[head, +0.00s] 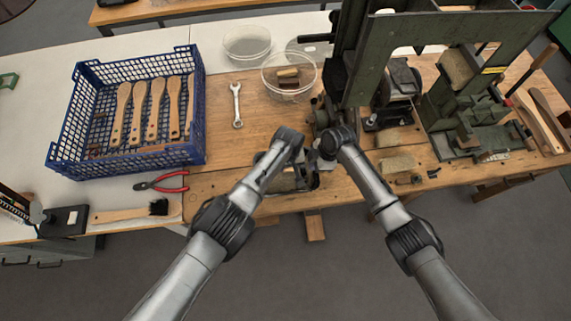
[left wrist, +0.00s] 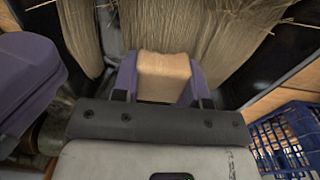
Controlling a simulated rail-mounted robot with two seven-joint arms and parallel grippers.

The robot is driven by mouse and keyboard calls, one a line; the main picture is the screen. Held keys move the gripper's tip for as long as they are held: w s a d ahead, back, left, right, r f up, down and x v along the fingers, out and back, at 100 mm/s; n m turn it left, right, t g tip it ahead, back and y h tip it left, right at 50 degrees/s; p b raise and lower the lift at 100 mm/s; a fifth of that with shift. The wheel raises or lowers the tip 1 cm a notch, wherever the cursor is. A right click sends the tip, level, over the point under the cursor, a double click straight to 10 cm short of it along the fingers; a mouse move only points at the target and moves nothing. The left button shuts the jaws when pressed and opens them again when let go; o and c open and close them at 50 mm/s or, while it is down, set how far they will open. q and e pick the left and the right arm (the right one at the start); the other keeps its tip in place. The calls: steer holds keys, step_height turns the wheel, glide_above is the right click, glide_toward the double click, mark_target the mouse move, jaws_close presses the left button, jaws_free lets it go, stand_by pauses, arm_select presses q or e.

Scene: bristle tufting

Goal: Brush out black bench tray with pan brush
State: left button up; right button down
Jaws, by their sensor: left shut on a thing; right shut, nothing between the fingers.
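My left gripper (left wrist: 163,82) is shut on a light wooden block (left wrist: 165,68) in the left wrist view. Long tan bristles (left wrist: 200,35) fan out just beyond it; how they join the block is unclear. A black surface (left wrist: 291,32) lies behind the bristles, possibly the tray; its outline is cut off. In the head view both arms meet over the front bench edge, and their wrists hide most of the fingers. My right gripper (head: 316,165) is close beside the left one. A brush with a wooden handle and black bristles (head: 128,214) lies at the front left.
A blue crate (head: 78,160) with several wooden handles stands left, also showing in the left wrist view (left wrist: 290,143). Red pliers (head: 162,182), a wrench (head: 237,105) and clear bowls (head: 289,76) lie nearby. A green machine frame (head: 365,60) blocks the back right.

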arm_select(q)
steer(key=shift+s+d+f, duration=0.2)
steer(key=shift+s+d, duration=0.05)
steer(key=shift+d, duration=0.1)
arm_select(e)
steer(key=shift+d, duration=0.1)
arm_select(q)
steer(key=shift+s+d+r, duration=0.1)
steer(key=shift+s+r, duration=0.05)
steer(key=shift+s, duration=1.65)
arm_select(e)
steer(key=shift+s, duration=0.15)
arm_select(q)
steer(key=shift+w, duration=0.1)
steer(key=shift+w+r, duration=0.15)
steer(key=shift+w, duration=1.65)
steer(key=shift+r, duration=3.5)
arm_select(e)
steer(key=shift+r, duration=0.1)
steer(key=shift+r, duration=2.9)
